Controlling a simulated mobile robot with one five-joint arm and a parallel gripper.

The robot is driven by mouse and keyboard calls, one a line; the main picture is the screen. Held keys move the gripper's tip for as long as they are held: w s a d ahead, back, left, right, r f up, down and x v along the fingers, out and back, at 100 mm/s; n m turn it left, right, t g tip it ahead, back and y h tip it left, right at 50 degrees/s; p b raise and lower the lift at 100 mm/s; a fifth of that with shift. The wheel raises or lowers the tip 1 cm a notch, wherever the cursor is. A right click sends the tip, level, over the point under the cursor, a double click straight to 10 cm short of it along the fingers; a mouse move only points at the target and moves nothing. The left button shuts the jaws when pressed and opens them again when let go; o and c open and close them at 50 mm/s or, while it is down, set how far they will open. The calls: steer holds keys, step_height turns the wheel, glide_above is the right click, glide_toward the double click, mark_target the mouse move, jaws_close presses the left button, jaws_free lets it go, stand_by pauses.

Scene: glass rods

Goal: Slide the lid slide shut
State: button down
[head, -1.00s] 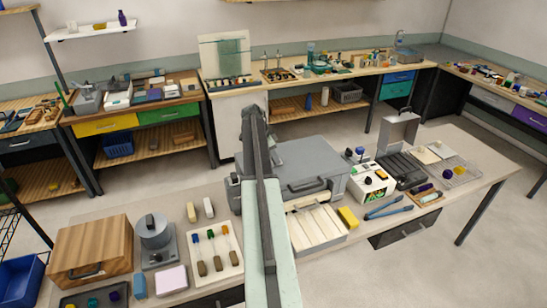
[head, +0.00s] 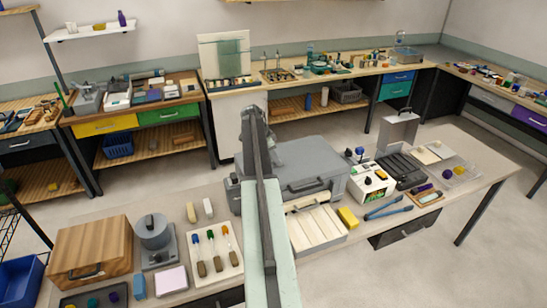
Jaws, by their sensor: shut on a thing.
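A pale box with long strips across its top (head: 316,228) stands at the front of the near bench, right of my arm. It may be the one with the lid slide, but I cannot tell how far any lid is open. A grey case with a dark front handle (head: 318,180) stands behind it. My arm rises from the bottom centre and bends down beside the case's left part. My gripper's fingers are hidden behind the arm and the case, and so is whatever they touch.
Left of my arm are a white board with coloured-handled tools (head: 214,248), a grey round device (head: 153,232) and a wooden box (head: 92,250). To the right are a yellow block (head: 348,217), blue tongs (head: 388,211) and a white instrument (head: 371,184). The floor beyond is clear.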

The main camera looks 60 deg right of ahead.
steer(key=shift+w, duration=0.1)
steer(key=w+a, duration=0.1)
steer(key=a, duration=0.1)
steer(key=w+a, duration=0.2)
steer(key=c, duration=0.9)
jaws_free()
steer(key=shift+w+a, duration=0.15)
steer(key=p+v, duration=0.7)
steer(key=shift+r, duration=0.35)
